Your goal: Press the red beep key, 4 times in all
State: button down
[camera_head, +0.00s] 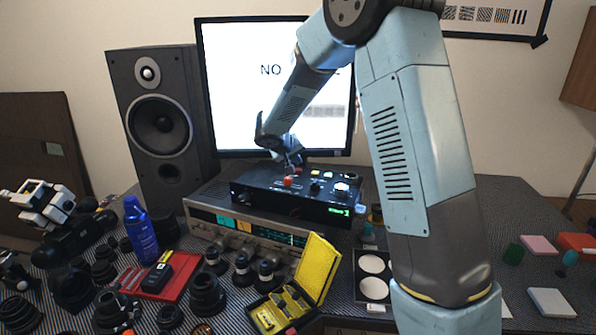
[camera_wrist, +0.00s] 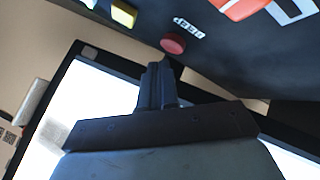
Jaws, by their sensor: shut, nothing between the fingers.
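The red beep key (camera_head: 288,181) is a small round button on the sloped top of the black control box (camera_head: 262,197). In the wrist view the red key (camera_wrist: 173,43) sits beside a small white label with dark lettering. My gripper (camera_head: 293,166) hangs just above the key in the head view. In the wrist view my gripper (camera_wrist: 160,68) is shut and empty, its fingertips close to the key's edge. I cannot tell whether they touch it.
A yellow key (camera_wrist: 123,14) and a red-orange patch (camera_wrist: 240,8) lie near the red key. The box rests on a silver receiver (camera_head: 215,213), before a monitor (camera_head: 240,90). A speaker (camera_head: 160,120) stands left; a yellow case (camera_head: 317,268) and lens parts fill the front.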

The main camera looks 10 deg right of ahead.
jog(key=shift+r, duration=2.5)
dwell(0.9)
jog(key=shift+r, duration=1.8)
jog(key=shift+f, duration=4.4)
jog(key=shift+f, duration=0.15)
jog(key=shift+f, duration=0.2)
